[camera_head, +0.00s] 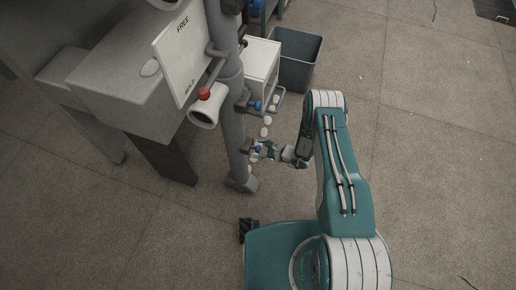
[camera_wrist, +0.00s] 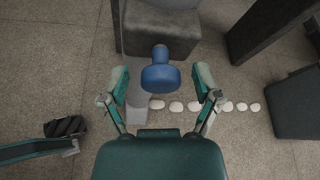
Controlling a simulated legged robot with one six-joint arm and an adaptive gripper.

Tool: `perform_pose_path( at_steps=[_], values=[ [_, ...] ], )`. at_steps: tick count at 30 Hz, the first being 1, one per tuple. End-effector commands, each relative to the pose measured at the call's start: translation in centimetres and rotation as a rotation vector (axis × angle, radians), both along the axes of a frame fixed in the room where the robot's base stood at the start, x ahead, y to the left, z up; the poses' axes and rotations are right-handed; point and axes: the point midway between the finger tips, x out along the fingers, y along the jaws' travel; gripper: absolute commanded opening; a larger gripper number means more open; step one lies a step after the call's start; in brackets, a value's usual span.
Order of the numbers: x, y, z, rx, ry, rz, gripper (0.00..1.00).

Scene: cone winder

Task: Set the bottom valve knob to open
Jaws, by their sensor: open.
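The bottom valve knob (camera_wrist: 160,77) is blue and round, with a narrower stem behind it, in the middle of the wrist view. My gripper (camera_wrist: 161,70) is open, with one finger to the left of the knob and one to the right. Gaps show on both sides, and I see no contact. In the head view my gripper (camera_head: 266,152) is at the lower part of a grey post (camera_head: 232,125), where it partly hides the bottom knob (camera_head: 256,148). Another blue knob (camera_head: 255,106) sits higher on this post. I cannot read the bottom knob's setting.
A white panel (camera_head: 182,50) marked FREE and HOLD, a lever with a red ball (camera_head: 204,94) and a white cone (camera_head: 205,112) are above left. A grey bin (camera_head: 298,58) stands behind. White oval pieces (camera_wrist: 192,106) form a row. Floor to the right is clear.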

Motion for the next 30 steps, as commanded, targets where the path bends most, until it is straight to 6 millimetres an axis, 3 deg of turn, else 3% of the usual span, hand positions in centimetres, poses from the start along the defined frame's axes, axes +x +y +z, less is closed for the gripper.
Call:
perform_pose_path(
  at_steps=[9, 12, 15, 21, 30],
  values=[
    [0.2, 0.3, -0.1, 0.000, 0.000, -0.001, 0.81],
    [0.2, 0.3, -0.1, 0.000, 0.000, -0.001, 0.37],
    [0.2, 0.3, -0.1, 0.000, 0.000, -0.001, 0.00],
    [0.1, 0.0, -0.1, 0.001, 0.000, -0.002, 0.00],
    [-1.1, -3.7, -0.1, -0.001, 0.001, -0.005, 0.00]
  ],
)
